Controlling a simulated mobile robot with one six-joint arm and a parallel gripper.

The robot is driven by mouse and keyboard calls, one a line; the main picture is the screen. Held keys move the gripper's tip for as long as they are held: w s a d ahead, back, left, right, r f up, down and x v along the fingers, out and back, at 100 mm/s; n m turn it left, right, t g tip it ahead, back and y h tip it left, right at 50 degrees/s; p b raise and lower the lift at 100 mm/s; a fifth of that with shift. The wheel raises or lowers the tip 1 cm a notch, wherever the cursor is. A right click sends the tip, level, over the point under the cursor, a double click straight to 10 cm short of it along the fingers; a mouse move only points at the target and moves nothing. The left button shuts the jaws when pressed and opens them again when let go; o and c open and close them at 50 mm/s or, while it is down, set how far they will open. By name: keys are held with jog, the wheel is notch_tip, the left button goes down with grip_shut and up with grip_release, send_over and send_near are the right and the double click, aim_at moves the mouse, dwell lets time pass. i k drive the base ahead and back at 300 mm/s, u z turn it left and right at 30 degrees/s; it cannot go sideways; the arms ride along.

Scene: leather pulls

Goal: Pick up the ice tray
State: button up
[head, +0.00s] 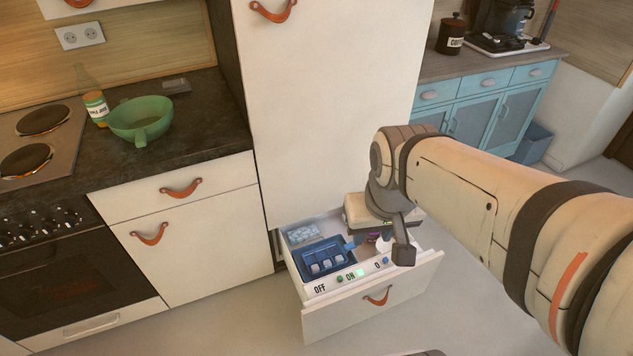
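The ice tray (325,258) is dark blue with several pale cubes in it. It lies in the left part of an open white drawer (370,320) low in the tall cabinet. My gripper (372,238) is over the drawer, just right of the tray, pointing down. My arm comes in from the right and its wrist hides part of the drawer's right side. The fingers are small and mostly hidden, so I cannot tell whether they are open or touch the tray.
A pack of pale blue pieces (301,234) lies behind the tray. The drawer front has a leather pull (378,297) and OFF/ON markings. A counter at left holds a green bowl (141,119) and a bottle (95,105). A blue cabinet (485,105) stands at the back right.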

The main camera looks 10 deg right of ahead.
aim_at(332, 256)
jog(key=u, duration=0.05)
jog(key=k, duration=0.75)
jog(key=z, duration=1.1)
jog(key=i, duration=1.55)
jog(key=u, duration=1.55)
jog(key=k, duration=0.6)
jog(key=z, duration=0.05)
jog(key=i, duration=0.55)
